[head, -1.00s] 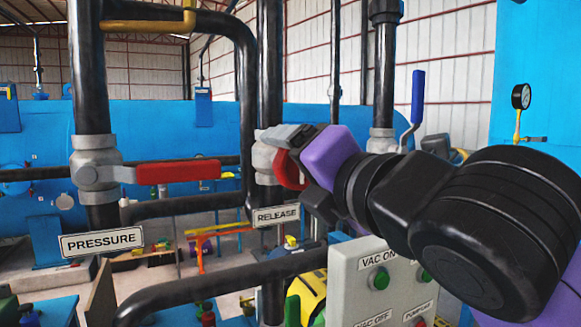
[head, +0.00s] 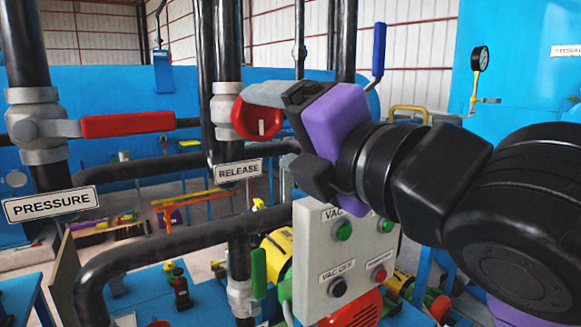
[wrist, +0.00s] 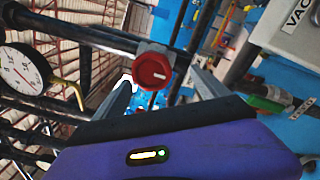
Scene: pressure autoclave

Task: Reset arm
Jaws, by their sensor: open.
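My gripper (head: 268,122) is purple and black and stands at the RELEASE valve in the head view. Its fingers are apart in the wrist view (wrist: 161,82). The round red handle of the RELEASE valve (head: 246,121) lies just ahead of the fingers, and it shows between them in the wrist view (wrist: 153,71). I cannot tell whether a finger touches it. The red lever of the PRESSURE valve (head: 128,124) lies level to the left, with nothing on it. My arm reaches in from the right.
Black pipes (head: 180,247) cross below and behind the valves. A grey control box (head: 340,255) with several buttons stands under my gripper. A blue lever (head: 379,48) stands upright behind my arm. A pressure gauge (head: 480,58) hangs at the right.

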